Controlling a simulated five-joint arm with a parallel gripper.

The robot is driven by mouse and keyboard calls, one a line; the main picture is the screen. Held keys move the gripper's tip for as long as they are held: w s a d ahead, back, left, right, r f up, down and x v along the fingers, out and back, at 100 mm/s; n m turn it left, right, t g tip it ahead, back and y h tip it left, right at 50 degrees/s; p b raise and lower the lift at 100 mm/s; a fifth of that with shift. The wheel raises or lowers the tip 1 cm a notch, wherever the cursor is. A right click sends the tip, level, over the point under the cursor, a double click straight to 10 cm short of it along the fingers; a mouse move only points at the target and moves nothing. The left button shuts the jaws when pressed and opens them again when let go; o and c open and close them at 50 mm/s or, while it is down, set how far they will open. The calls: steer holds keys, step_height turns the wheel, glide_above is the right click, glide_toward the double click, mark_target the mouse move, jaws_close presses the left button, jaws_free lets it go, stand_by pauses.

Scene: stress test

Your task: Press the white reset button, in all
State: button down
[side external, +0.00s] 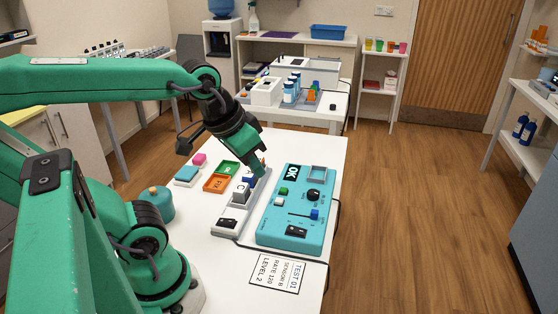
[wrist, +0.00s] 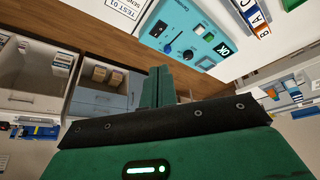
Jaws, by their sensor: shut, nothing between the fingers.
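A teal control box (side external: 270,238) lies on the white table. A small white button (side external: 278,202) sits on its left part, just below a green button (side external: 284,191). The wrist view also shows the teal box (wrist: 172,20) at the top, with a small white button (wrist: 208,37). I cannot read a reset label. My gripper (side external: 259,168) is shut and empty, above the far part of a grey tray of lettered blocks, left of the box's far end. It appears apart from the white button. The shut fingers also show in the wrist view (wrist: 159,85).
The box carries a black knob (side external: 313,195), a blue slider (side external: 314,214), a black rocker switch (side external: 296,231) and an OK display (side external: 292,172). The grey tray (side external: 227,230) stands close on its left. A printed card (side external: 274,274) lies in front. A black cable runs along the right.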

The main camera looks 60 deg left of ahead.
steer(key=w+a+n+g, duration=0.2)
steer(key=w+n+g, duration=0.1)
steer(key=n+g+h, duration=0.2)
steer(key=n+g, duration=0.7)
steer(key=n, duration=0.1)
glide_above(281, 198)
step_height(281, 198, down, 9)
steer(key=shift+a, duration=0.1)
steer(key=shift+f, duration=0.15)
steer(key=shift+f, duration=4.25)
